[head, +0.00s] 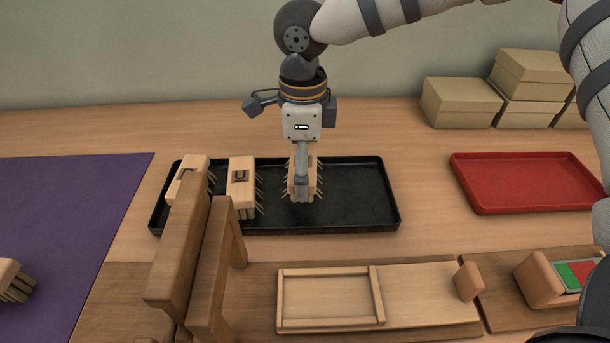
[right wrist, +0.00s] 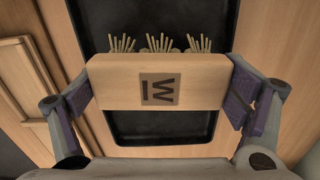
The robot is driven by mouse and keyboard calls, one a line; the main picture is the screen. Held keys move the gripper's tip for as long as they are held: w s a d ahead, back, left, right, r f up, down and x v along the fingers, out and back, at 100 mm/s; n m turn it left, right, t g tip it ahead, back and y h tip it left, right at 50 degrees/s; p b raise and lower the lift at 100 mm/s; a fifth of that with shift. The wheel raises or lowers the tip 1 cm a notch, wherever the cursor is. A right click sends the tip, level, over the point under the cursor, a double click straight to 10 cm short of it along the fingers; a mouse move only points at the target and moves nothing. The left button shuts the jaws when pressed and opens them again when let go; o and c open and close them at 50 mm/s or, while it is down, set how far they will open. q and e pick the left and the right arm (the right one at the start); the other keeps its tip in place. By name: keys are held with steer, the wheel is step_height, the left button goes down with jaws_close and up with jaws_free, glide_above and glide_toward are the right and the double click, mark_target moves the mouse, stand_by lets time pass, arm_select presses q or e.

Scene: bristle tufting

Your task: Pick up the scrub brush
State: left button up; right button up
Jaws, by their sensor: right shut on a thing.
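My right gripper (head: 302,190) reaches down over the black tray (head: 360,190) and is shut on a wooden brush block (head: 292,172) with tan bristles. In the right wrist view my right gripper (right wrist: 158,92) has its dark pads at the two ends of this block (right wrist: 115,85). Two more brush blocks lie in the tray to the left: one with a U-like mark (head: 241,190), and one partly hidden (head: 192,166). My left gripper is not in view.
Upright wooden boards (head: 178,250) stand before the tray's left part. A framed wooden board (head: 330,298) lies in front. A red tray (head: 525,183) is at right, with cardboard boxes (head: 462,102) behind. Another bristled block (head: 8,278) is on the purple mat (head: 70,220).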

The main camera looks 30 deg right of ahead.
steer(key=s+a+r, duration=0.1)
steer(key=s+r, duration=0.1)
steer(key=r, duration=0.1)
steer(key=s+a+r, duration=0.1)
steer(key=r, duration=0.1)
steer(key=shift+a+r+p, duration=0.25)
steer(key=shift+a+p, duration=0.05)
steer(key=shift+p, duration=0.1)
arm_select(q)
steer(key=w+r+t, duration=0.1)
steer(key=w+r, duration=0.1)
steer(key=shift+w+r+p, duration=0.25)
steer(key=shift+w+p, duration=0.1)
steer(key=shift+p, duration=0.05)
arm_select(e)
steer(key=s+a+r, duration=0.4)
steer(key=s+a, duration=0.2)
steer(key=s, duration=0.1)
steer(key=shift+s, duration=0.15)
steer(key=shift+a, duration=0.1)
steer(key=shift+o, duration=1)
steer(key=shift+f, duration=0.1)
